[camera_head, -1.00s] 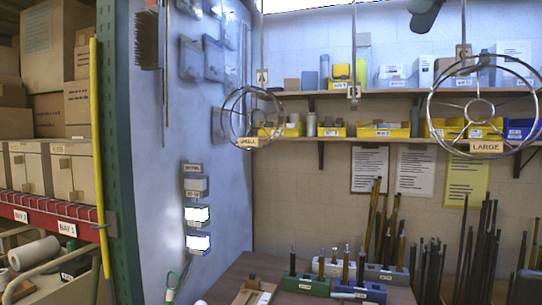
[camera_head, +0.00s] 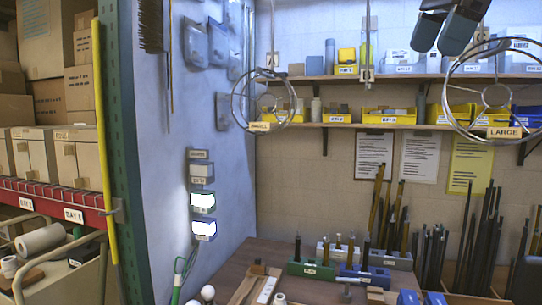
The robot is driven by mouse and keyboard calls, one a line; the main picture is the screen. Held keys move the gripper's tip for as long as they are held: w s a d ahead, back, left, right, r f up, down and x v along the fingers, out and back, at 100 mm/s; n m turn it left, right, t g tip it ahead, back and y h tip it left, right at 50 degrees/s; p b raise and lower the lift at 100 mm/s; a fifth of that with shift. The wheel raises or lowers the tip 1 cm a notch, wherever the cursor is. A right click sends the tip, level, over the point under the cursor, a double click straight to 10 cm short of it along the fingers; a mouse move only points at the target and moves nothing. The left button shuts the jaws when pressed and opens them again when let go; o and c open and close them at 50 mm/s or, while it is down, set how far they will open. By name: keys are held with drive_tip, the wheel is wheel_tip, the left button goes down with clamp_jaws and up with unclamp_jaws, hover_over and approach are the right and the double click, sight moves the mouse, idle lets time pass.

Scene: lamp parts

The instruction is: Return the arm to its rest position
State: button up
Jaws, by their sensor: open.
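My gripper (camera_head: 443,32) shows at the top right of the head view, its two dark fingers hanging down and apart. It is open, with nothing between the fingers. It appears in front of the upper shelf, just left of and above the large wire ring (camera_head: 492,90) labelled LARGE. The rest of my arm is mostly outside the picture.
A small wire ring (camera_head: 263,99) hangs at the centre. Shelves with yellow bins (camera_head: 388,116) line the back wall. Below, a workbench (camera_head: 238,262) carries a green block (camera_head: 311,268) and a blue block (camera_head: 364,279) with upright parts. Dark rods stand at right.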

drive_tip(key=s+d+f+n+h, duration=0.1)
drive_tip(key=s+f+n, duration=0.3)
drive_tip(key=f, duration=0.6)
drive_tip(key=s+d+f+n+t+h, duration=0.1)
drive_tip(key=s+d+f+n, duration=0.1)
drive_tip(key=s+f+n, duration=0.3)
drive_tip(key=s+d+f+n, duration=0.2)
drive_tip(key=s+f+n, duration=0.2)
drive_tip(key=f+n, duration=0.5)
wheel_tip(320, 180, down, 7)
drive_tip(key=shift+s+f+n+t+h, duration=0.2)
drive_tip(key=shift+s+n+t+h, duration=0.1)
drive_tip(key=shift+s+t+h, duration=0.1)
